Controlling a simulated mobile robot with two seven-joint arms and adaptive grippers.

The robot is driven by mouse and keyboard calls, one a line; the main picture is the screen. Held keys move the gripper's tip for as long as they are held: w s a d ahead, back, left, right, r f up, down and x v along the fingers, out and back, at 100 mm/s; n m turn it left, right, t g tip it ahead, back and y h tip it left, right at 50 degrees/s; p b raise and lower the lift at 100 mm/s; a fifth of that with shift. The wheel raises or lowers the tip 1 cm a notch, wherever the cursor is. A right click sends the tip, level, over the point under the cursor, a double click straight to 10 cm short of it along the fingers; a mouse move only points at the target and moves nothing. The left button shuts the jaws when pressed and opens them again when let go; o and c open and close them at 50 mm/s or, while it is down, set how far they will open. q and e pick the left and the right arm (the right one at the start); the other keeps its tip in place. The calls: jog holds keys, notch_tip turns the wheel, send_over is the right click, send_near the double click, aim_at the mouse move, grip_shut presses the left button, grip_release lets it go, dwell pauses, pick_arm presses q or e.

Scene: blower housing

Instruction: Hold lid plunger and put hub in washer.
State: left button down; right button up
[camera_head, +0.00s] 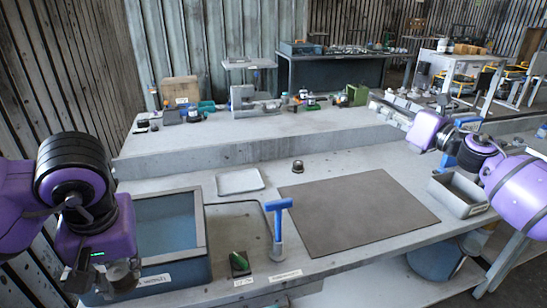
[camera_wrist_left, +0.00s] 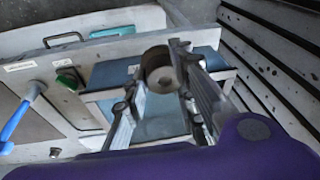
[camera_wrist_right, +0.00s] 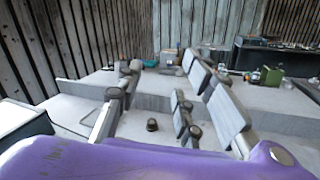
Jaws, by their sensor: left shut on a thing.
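My left gripper (camera_head: 112,277) is over the front left of the blue-grey washer (camera_head: 190,268). In the left wrist view it is shut on a brownish round part (camera_wrist_left: 158,60), which looks like the hub, held above the washer. The washer is an open-looking rectangular basin with a grey rim. Beside it stand a blue T-handle (camera_head: 279,207) on a grey base and a green button (camera_head: 238,260) on a dark block; I cannot tell which is the lid plunger. My right gripper (camera_head: 386,108) is open and empty above the bench; its spread fingers show in the right wrist view (camera_wrist_right: 165,90).
A small dark cylinder (camera_head: 297,166) stands behind the brown mat (camera_head: 355,210). A white tray (camera_head: 240,181) lies behind the washer, and a grey metal bin (camera_head: 459,195) sits at the right. The mat is clear. A raised shelf (camera_head: 200,140) runs along the back.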

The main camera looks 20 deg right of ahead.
jog(key=s+a+f+n+g+y, duration=0.1)
jog(key=a+f+n+g+y, duration=0.15)
jog(key=a+n+g, duration=0.9)
jog(key=s+a+f+n+g+y, duration=0.15)
jog(key=a+y, duration=0.25)
jog(key=a, duration=1.7)
jog(key=n+g+h, duration=0.4)
jog(key=g+h, duration=0.1)
jog(key=h, duration=0.7)
send_near(279, 200)
notch_tip(279, 200, down, 11)
jog(key=shift+a+r, duration=0.1)
jog(key=shift+a, duration=0.05)
grip_shut()
